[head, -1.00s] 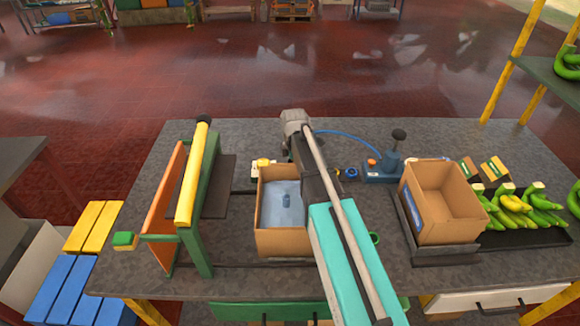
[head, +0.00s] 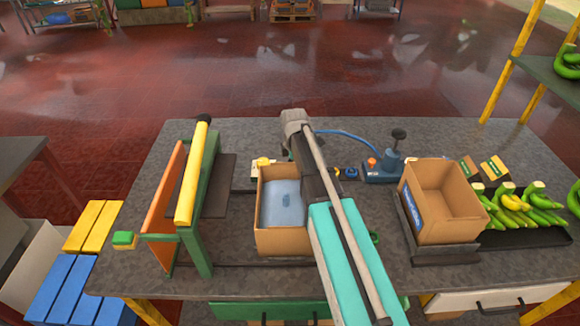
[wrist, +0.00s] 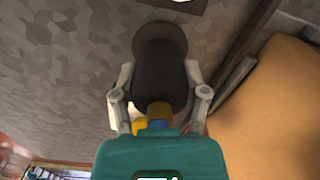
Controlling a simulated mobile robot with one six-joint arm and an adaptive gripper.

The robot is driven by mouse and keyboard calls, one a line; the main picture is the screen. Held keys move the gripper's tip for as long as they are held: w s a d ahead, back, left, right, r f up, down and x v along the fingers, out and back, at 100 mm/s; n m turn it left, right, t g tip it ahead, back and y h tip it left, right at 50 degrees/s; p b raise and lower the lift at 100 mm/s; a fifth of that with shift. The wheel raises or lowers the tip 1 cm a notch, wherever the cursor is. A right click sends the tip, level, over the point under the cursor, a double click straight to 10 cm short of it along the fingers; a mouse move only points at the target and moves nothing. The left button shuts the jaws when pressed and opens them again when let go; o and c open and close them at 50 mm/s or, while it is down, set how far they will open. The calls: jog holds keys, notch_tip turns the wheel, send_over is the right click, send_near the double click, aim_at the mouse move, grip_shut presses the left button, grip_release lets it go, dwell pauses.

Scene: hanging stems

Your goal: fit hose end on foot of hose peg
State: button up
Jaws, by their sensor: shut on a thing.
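In the wrist view, my gripper (wrist: 158,75) is shut on a dark, rounded cylinder, which looks like the hose end (wrist: 160,55). A brass-coloured ring and a bit of blue show below it, near the palm. In the head view my own arm hides the gripper and the held part. The blue hose (head: 345,133) arcs from behind my arm to a blue pump-like unit (head: 384,168) with a black knob. A small blue fitting (head: 351,173), with a dark and yellow piece at its left, lies between arm and unit. I cannot make out the hose peg's foot.
A green frame with a yellow roller (head: 192,175) stands further left. Another box (head: 440,200) and bananas (head: 515,208) are at right.

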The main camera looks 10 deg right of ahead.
jog(key=shift+f+b, duration=0.55)
dwell(0.4)
jog(key=o, duration=1.4)
jog(key=shift+c, duration=0.2)
jog(key=shift+s+r+p, duration=0.1)
jog(key=shift+r+p, duration=1.55)
jog(key=shift+r+p, duration=2.9)
